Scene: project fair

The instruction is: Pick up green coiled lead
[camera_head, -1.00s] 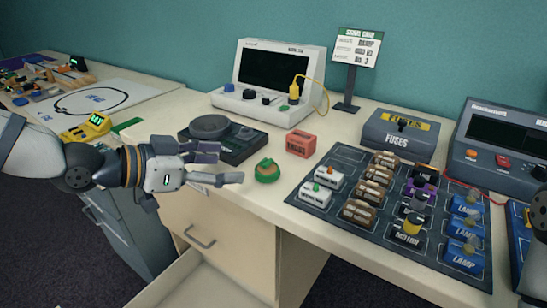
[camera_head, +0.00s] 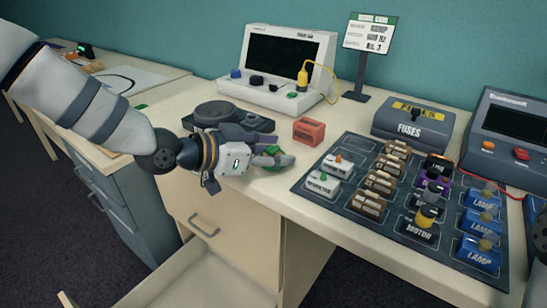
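The green coiled lead (camera_head: 273,151) lies on the cream tabletop near its front edge, in front of the red-brown block. My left gripper (camera_head: 275,155) is at the lead, with its fingers on either side and partly covering it. Only a small part of the green coil shows between the fingers. I cannot tell whether the fingers press on it or stand slightly apart from it. The lead still appears at table level. My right gripper is not in view.
Behind my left gripper are a dark round-plate device (camera_head: 222,117) and a red-brown block (camera_head: 309,131). A dark component board (camera_head: 335,207) fills the right. A grey fuse box (camera_head: 411,124) and a screened unit (camera_head: 262,92) stand behind. A drawer (camera_head: 205,280) is open below.

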